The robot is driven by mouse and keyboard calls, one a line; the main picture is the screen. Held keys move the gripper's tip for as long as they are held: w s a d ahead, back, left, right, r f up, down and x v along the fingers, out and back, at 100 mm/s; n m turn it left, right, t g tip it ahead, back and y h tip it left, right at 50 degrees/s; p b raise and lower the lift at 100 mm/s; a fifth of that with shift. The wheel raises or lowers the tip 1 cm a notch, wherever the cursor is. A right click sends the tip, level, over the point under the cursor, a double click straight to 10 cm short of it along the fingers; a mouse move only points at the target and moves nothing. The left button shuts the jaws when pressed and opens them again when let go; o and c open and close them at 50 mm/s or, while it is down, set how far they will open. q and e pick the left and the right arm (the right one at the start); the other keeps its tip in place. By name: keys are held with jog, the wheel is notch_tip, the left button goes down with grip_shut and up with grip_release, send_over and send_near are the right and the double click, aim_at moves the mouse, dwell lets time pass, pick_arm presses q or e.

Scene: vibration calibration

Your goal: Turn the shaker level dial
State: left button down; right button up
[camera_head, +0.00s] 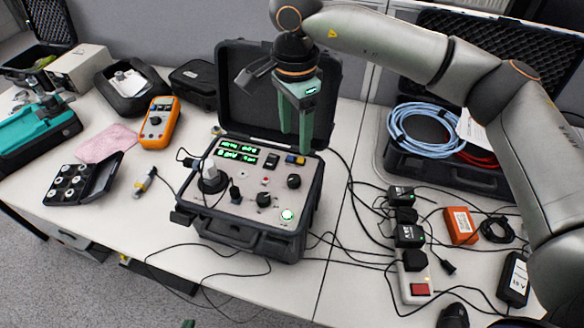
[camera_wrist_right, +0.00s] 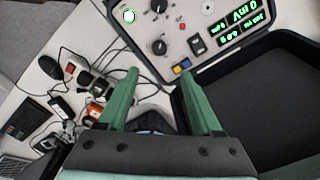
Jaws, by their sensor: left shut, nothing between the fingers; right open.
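The shaker calibrator is an open black case (camera_head: 244,243) with a grey panel, lit green displays (camera_head: 238,152) and several black knobs. One knob (camera_head: 293,181) sits at the panel's right, another (camera_head: 263,199) lower and nearer a glowing green button (camera_head: 288,215). The right-hand knob shows in the right wrist view (camera_wrist_right: 159,47); labels are unreadable, so I cannot tell which is the level dial. My right gripper (camera_head: 297,142) is open and empty, over the back right of the panel, apart from the knobs. Only a green tip of my left gripper (camera_head: 188,323) shows at the bottom edge; it is shut and empty.
The case's raised lid (camera_head: 230,75) stands behind the panel, close to my right gripper. A round sensor (camera_head: 211,180) sits on the panel's left. An orange multimeter (camera_head: 159,122) lies left; chargers and a power strip (camera_head: 413,279) with cables lie right.

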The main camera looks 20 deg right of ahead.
aim_at(294, 178)
notch_tip(294, 178, down, 12)
jog(key=shift+s+f+p, duration=0.1)
jog(key=shift+p, duration=0.7)
jog(key=shift+c, duration=0.2)
grip_shut()
